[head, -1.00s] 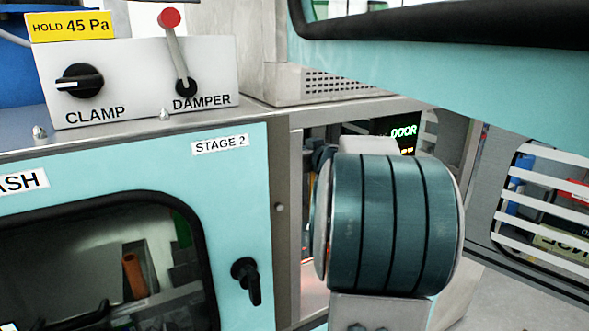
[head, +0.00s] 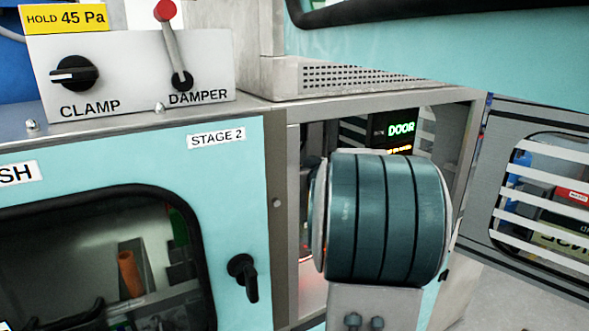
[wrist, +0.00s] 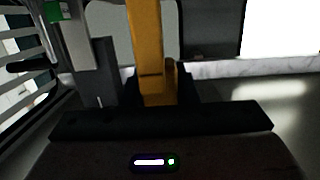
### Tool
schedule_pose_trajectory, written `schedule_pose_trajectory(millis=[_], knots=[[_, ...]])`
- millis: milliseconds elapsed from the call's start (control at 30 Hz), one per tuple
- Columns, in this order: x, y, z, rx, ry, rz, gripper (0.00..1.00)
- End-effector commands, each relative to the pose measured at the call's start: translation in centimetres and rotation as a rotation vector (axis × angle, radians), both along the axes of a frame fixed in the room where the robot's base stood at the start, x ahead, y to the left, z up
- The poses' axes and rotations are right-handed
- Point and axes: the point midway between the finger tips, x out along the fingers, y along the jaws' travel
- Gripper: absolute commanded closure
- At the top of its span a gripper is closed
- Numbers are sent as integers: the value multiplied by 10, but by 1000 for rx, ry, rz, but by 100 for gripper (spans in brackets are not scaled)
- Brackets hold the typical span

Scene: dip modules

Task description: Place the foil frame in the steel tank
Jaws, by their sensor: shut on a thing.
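In the wrist view my gripper (wrist: 157,88) shows as dark fingers closed on an upright orange bar (wrist: 146,45). The bar seems to be part of the foil frame; the rest of it is hidden or out of view. In the head view my teal arm link stands in front of an open chamber and hides my gripper and what it holds. I cannot make out the steel tank in either view.
The chamber's metal opening (head: 292,190) surrounds my arm closely. A striped-window door (head: 500,150) stands open at right. A lit DOOR display (head: 401,128) is inside. At left are the teal STAGE 2 door (head: 232,200) and the CLAMP and DAMPER panel (head: 125,80).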

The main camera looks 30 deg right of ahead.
Motion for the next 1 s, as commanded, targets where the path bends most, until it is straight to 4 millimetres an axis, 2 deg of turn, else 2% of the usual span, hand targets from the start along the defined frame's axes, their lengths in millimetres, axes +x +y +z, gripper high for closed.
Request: schedule_pose_trajectory(millis=[33,67,100,133,433,567,1000], knots=[[0,0,1,0,-1,0,100],[0,0,1,0,0,0,68],[0,0,1,0,0,0,56],[0,0,1,0,0,0,51],[0,0,3,0,-1,0,51],[0,0,16,-1,-2,-1,51],[-87,5,26,-2,-3,-4,51]])
